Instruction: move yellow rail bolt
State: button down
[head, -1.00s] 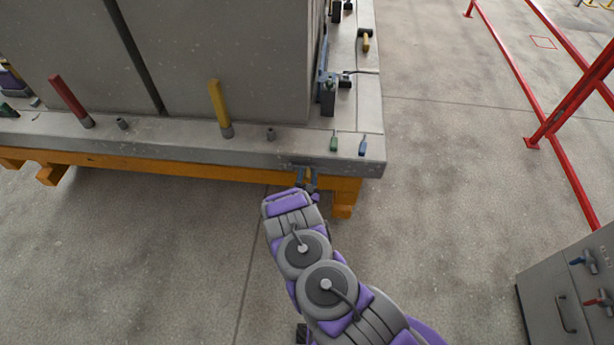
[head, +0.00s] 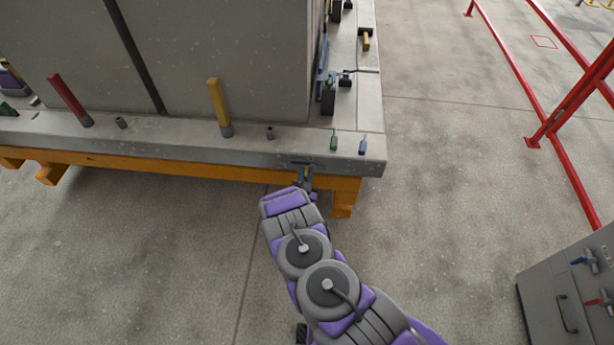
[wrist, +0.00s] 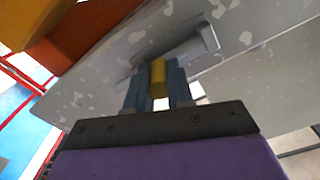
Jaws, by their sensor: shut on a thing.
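The yellow rail bolt (wrist: 158,80) shows in the wrist view as a short yellow grip between the two blue-grey fingers of my gripper (wrist: 158,68). The fingers are shut on it from both sides. Just beyond it is a grey bar-like fitting (wrist: 185,52) on the speckled grey side of the mould. In the head view my gripper (head: 305,178) is at the front side face of the mould table (head: 270,152), just below its top edge near the right corner. The bolt is hidden there by my gripper and wrist.
A red post (head: 70,100) and a yellow post (head: 217,100) stand on the table's ledge. Small green (head: 334,141) and blue (head: 363,145) pegs are near the corner. A grey cabinet (head: 560,285) and red railing (head: 560,110) are on the right. Floor between is clear.

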jog(key=a+b, duration=0.2)
jog(key=a, duration=0.2)
jog(key=shift+a, duration=0.3)
jog(key=shift+r, duration=0.1)
jog(key=c, duration=1)
grip_release()
jog(key=shift+a, duration=0.15)
jog(key=shift+w, duration=0.1)
jog(key=s+p, duration=0.2)
jog(key=s, duration=1.5)
jog(key=shift+s+a+f, duration=0.2)
jog(key=shift+a, duration=0.1)
